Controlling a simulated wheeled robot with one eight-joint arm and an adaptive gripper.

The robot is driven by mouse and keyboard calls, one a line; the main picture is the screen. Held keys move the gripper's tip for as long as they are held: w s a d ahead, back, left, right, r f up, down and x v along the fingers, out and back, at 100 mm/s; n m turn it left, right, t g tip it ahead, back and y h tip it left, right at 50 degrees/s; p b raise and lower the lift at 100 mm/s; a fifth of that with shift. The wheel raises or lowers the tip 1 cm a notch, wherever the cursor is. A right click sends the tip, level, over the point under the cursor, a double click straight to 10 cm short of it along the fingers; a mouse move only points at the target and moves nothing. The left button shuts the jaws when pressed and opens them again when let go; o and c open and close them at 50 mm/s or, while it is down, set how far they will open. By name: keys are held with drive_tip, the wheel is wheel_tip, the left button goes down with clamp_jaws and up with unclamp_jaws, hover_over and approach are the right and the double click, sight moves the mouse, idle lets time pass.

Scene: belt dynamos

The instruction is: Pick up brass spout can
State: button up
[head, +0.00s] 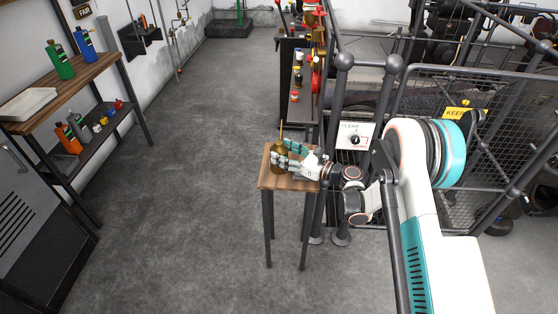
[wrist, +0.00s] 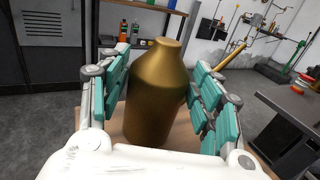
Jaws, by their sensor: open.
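The brass spout can (wrist: 155,90) stands upright on a small wooden-topped table (head: 268,181). In the wrist view it is large and central, with its spout (wrist: 229,58) pointing up to the right behind the right finger. In the head view the can (head: 278,160) is partly hidden by my gripper (head: 283,158). My gripper is open, with one teal-padded finger on each side of the can, and it also shows in the wrist view (wrist: 160,95). The left finger is very close to the can; I cannot tell whether it touches.
A metal railing (head: 334,130) and mesh guard (head: 440,150) stand right of the small table. A wooden shelf (head: 85,72) with bottles stands at the left wall. The floor between is clear.

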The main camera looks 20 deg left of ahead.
drive_tip(key=x, duration=0.2)
drive_tip(key=shift+w+a+f+b, duration=0.1)
drive_tip(key=shift+w+a+b, duration=0.05)
drive_tip(key=shift+a+b, duration=0.15)
drive_tip(key=c, duration=1)
wheel_tip(320, 180, up, 20)
drive_tip(key=p, duration=0.7)
drive_tip(key=shift+c, duration=0.2)
